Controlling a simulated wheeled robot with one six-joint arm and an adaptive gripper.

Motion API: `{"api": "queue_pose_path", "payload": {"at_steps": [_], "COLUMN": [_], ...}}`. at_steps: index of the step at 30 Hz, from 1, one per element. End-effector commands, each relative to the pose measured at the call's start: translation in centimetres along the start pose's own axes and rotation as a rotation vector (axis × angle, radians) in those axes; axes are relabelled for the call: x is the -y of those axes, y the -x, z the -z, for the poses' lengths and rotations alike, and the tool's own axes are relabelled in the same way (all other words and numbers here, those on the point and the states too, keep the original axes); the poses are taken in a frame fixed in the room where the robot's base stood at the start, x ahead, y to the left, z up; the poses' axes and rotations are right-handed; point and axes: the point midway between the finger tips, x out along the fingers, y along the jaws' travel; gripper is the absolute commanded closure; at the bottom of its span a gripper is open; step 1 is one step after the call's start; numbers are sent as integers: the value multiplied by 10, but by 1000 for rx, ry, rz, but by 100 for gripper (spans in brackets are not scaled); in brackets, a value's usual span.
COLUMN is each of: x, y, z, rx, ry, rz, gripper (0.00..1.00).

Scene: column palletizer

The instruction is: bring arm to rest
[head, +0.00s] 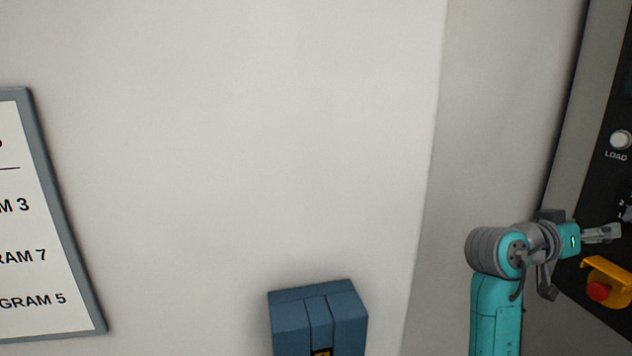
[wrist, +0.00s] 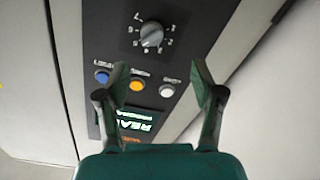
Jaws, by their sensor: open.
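My gripper (head: 603,234) is at the right edge of the head view, at the end of my teal and grey arm, close in front of a dark control panel. In the wrist view my gripper (wrist: 157,82) shows two fingers spread apart with nothing between them. Beyond the fingers is the control panel (wrist: 112,42) with a grey rotary dial (wrist: 151,35). Whether a fingertip touches the panel cannot be told.
A white button (head: 619,140) marked LOAD and a red button (head: 599,291) under a yellow guard (head: 607,268) are beside my gripper. The wrist view shows blue (wrist: 102,76), orange (wrist: 137,86) and white (wrist: 166,90) buttons. A program sign (head: 40,230) hangs left; a blue box (head: 318,318) stands below.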

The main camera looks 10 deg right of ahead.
Motion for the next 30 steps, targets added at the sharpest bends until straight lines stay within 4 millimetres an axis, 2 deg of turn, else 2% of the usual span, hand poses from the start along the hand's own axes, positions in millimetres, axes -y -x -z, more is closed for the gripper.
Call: {"api": "queue_pose_path", "payload": {"at_steps": [8,15,22,30], "x": [60,99,116,109], "y": [33,79,132,201], "z": [-82,-162,-239,-322], "rx": [-89,-165,-217,-254], "ry": [120,197,243,256], "rz": [199,402,598,820], "gripper": [33,33,33,33]}}
